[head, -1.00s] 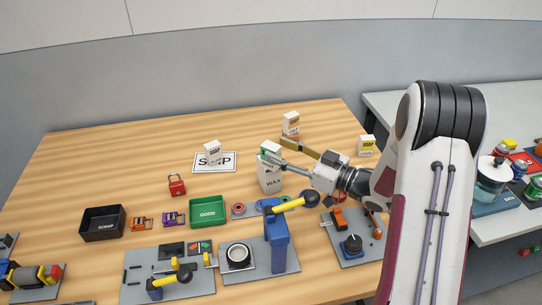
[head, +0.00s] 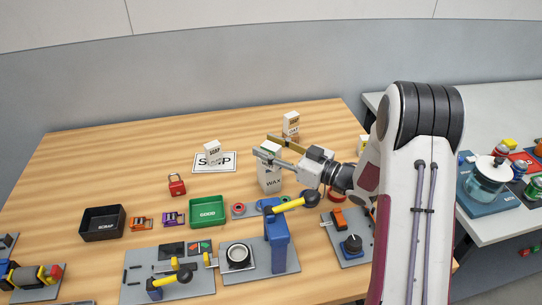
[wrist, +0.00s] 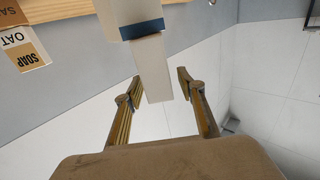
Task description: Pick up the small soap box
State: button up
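Another white soap box (head: 213,152) stands on the SOAP mat (head: 229,165).
A soap box with a tan label (head: 291,125) stands behind my gripper. A yellow-labelled box (head: 363,146) is partly hidden by my arm. A blue post with a yellow lever (head: 277,240) stands in front. The green GOOD bin (head: 207,211) is to the left.

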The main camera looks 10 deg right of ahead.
aim_at(269, 145)
grip_shut()
jog(key=shift+r, duration=0.15)
jog(key=shift+r, duration=4.9)
